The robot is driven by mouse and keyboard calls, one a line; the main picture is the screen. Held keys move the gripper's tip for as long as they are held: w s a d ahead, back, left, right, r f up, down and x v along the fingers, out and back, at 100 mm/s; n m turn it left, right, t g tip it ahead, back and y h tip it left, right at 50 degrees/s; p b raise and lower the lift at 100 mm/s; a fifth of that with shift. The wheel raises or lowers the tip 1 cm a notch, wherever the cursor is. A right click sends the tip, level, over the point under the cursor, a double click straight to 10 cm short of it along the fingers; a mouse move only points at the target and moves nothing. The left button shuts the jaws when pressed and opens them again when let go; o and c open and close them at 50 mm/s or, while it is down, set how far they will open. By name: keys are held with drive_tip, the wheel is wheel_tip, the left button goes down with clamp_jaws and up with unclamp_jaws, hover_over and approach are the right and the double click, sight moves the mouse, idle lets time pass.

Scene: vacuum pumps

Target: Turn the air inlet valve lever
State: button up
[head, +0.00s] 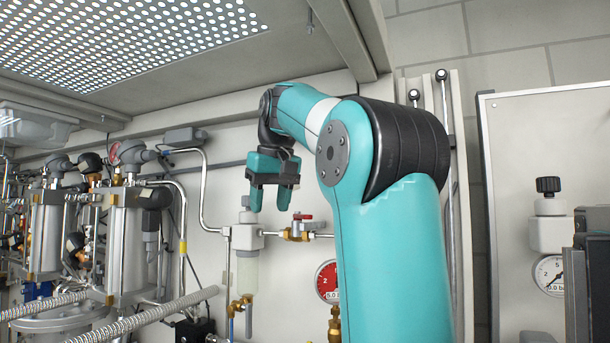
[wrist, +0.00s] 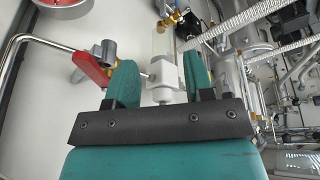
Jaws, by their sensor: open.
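The valve lever (head: 302,217) is small and red, on a brass valve (head: 295,235) in the pipe right of a white filter unit. In the wrist view the red lever (wrist: 90,67) lies just left of the left finger, outside the jaws, partly hidden by that finger. My gripper (head: 270,198) has teal fingers pointing down, above and a little left of the lever in the head view. It is open and empty. In the wrist view the white filter block (wrist: 165,75) shows beyond the gap between my fingers (wrist: 160,72). I cannot tell whether a finger touches the lever.
The filter unit (head: 247,262) stands below my gripper. A red gauge (head: 327,281) is below the valve. Steel pump cylinders (head: 125,245) and ribbed hoses (head: 150,312) crowd the left. A perforated panel (head: 120,35) hangs overhead. The white wall around the gripper is mostly free.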

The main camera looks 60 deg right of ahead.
sight(302, 218)
drive_tip(key=s+d+r+m+p, duration=0.25)
drive_tip(key=s+d+r, duration=0.35)
drive_tip(key=r, duration=0.4)
drive_tip(key=shift+m+h, duration=0.35)
drive_tip(key=shift+h, duration=0.05)
drive_tip(key=b+x, duration=0.1)
drive_tip(key=x, duration=0.3)
drive_tip(key=b+x, duration=0.2)
drive_tip(key=x, duration=0.2)
drive_tip(key=b+x, duration=0.2)
drive_tip(key=x, duration=0.1)
drive_tip(key=shift+s+a+f, duration=0.2)
drive_tip(key=shift+a+f, duration=0.05)
drive_tip(key=shift+f, duration=0.3)
clamp_jaws()
drive_tip(key=shift+b, duration=0.4)
